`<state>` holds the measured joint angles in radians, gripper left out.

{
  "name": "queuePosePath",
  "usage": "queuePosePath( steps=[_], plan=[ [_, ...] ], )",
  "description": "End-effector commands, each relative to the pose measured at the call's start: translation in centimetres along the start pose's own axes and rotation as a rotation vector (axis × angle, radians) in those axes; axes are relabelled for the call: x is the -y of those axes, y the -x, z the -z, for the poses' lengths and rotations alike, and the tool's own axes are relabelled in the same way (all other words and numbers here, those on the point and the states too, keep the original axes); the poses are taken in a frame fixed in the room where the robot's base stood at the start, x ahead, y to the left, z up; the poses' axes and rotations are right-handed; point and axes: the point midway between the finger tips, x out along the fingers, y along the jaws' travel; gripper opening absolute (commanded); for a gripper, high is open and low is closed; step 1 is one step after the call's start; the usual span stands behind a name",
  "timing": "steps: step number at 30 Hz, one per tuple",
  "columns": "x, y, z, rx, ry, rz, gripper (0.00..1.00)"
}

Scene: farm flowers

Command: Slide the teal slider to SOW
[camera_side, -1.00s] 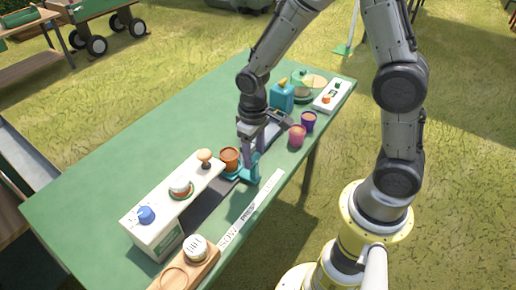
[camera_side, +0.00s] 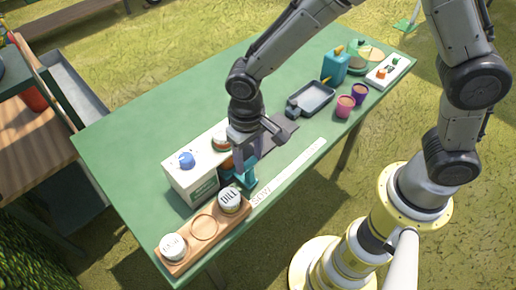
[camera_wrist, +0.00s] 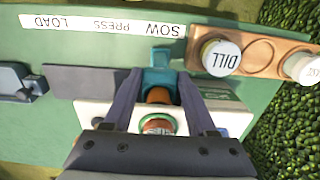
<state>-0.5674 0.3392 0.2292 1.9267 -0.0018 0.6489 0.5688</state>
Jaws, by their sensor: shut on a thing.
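The teal slider (camera_side: 246,178) is at the SOW end of the white label strip (camera_side: 290,170). In the wrist view, the teal slider (camera_wrist: 160,76) has its front tab level with the word SOW. My gripper (camera_side: 243,160) points down and is shut on the slider. In the wrist view, my gripper (camera_wrist: 160,92) has a finger on either side of it. An orange-brown pot (camera_wrist: 158,95) sits at the slider between the fingers, partly hidden. The strip reads LOAD, PRESS, SOW, upside down in the wrist view.
A white box (camera_side: 190,178) with a blue knob (camera_side: 186,159) stands close behind the slider. A wooden rack (camera_side: 178,262) with a DILL jar (camera_side: 230,200) is close in front. A grey tray (camera_side: 314,97) and two cups lie right. The dark track (camera_wrist: 98,82) is clear.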

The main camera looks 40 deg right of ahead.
Motion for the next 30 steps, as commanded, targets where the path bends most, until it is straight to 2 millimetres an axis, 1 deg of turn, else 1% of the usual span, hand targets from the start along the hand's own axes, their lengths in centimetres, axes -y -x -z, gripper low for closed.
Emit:
queuePosePath(
  steps=[3,12,13,17,18,26,30],
  plan=[
    [0.5,0.2,0.1,-0.004,0.000,0.005,0.00],
    [0.8,0.2,0.1,-0.007,0.000,0.010,0.00],
    [0.8,0.2,0.1,-0.008,0.001,0.011,0.61],
    [0.7,0.2,0.1,-0.007,0.001,0.009,0.84],
    [0.7,0.2,0.1,-0.007,0.001,0.008,0.88],
    [0.5,0.2,0.1,-0.004,0.000,0.005,0.88],
    [0.5,1.3,0.1,-0.006,0.000,0.006,0.88]
  ],
)
